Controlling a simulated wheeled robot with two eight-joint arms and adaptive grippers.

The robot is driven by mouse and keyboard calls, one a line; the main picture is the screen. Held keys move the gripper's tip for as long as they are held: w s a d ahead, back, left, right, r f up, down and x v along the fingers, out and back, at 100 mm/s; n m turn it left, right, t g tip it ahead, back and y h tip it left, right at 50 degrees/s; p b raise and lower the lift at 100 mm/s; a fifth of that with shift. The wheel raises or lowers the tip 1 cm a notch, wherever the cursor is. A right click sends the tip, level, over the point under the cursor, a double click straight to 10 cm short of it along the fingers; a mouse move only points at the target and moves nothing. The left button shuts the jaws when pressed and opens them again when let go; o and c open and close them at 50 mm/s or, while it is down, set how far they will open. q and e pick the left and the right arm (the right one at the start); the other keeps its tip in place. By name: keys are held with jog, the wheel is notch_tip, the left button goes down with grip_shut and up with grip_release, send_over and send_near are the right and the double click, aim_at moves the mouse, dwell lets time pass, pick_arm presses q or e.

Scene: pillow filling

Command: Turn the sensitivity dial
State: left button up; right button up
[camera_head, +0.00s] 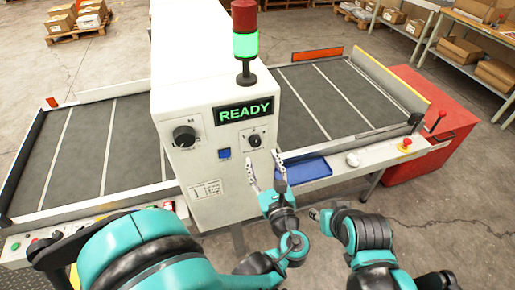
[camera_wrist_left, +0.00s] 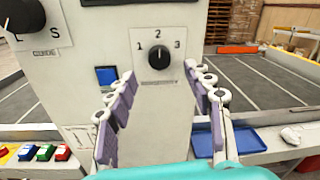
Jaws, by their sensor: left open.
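The small black dial (camera_head: 255,140) sits on the front of the white machine housing (camera_head: 205,85), right of centre under the READY display. In the left wrist view the dial (camera_wrist_left: 158,57) is ringed by 1, 2 and 3, and its white mark points up near 2. The label under it is too small to read. My left gripper (camera_head: 265,172) is open and empty, below and in front of the dial. In the wrist view its fingers (camera_wrist_left: 160,82) stand apart on either side below the dial, not touching it. My right gripper (camera_head: 318,214) is low at right, its jaws unclear.
A larger black dial (camera_head: 184,136) and a blue button (camera_head: 224,154) share the panel. The READY display (camera_head: 244,110) and a signal lamp (camera_head: 245,45), lit green, are above. A blue tray (camera_head: 308,172) and a red emergency button (camera_head: 405,144) lie to the right.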

aim_at(256, 144)
pick_arm(q)
jog(key=x, duration=0.6)
jog(key=shift+w+b, duration=0.1)
jog(key=shift+b, duration=0.3)
jog(key=c, duration=1.2)
